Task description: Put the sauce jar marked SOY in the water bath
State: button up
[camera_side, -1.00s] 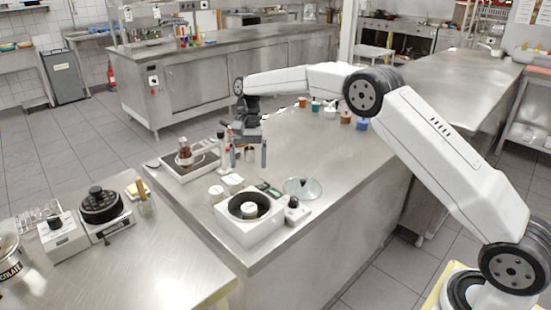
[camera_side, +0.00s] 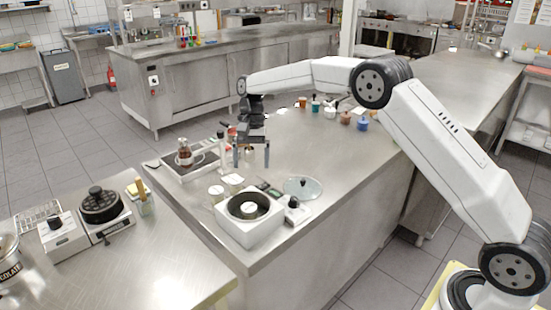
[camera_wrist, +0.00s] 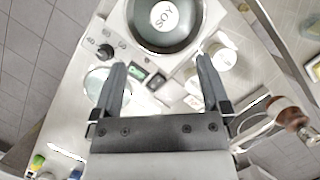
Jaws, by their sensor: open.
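The water bath (camera_side: 229,229) is a white box with a dark round well near the counter's front corner. Its white housing also shows at the top of the wrist view (camera_wrist: 117,22). The SOY jar (camera_wrist: 164,16), its pale round lid reading SOY, sits inside the well, surrounded by the dark rim; it also shows in the side view (camera_side: 249,209). My gripper (camera_side: 252,160) is open and empty, above the counter behind the bath. In the wrist view my gripper (camera_wrist: 160,66) has its fingers spread, apart from the jar. The jar's lower part is hidden.
A glass lid (camera_side: 303,189) lies right of the bath, by a control knob (camera_side: 293,203). A tray with a glass vessel (camera_side: 184,156) is to the left. Colored pots (camera_side: 346,117) stand farther back.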

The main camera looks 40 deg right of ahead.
jog(key=s+d+f+n+t+h, duration=0.1)
jog(key=s+n, duration=0.3)
jog(key=s, duration=0.9)
jog(key=s+d+f+n+t+h, duration=0.1)
jog(key=s+f+n+t+h, duration=0.1)
jog(key=s, duration=1.2)
jog(key=f+n+t, duration=0.1)
jog(key=n+t, duration=0.1)
jog(key=shift+s+d+f+n, duration=0.15)
jog(key=shift+d+f+n, duration=0.15)
jog(key=shift+f, duration=0.1)
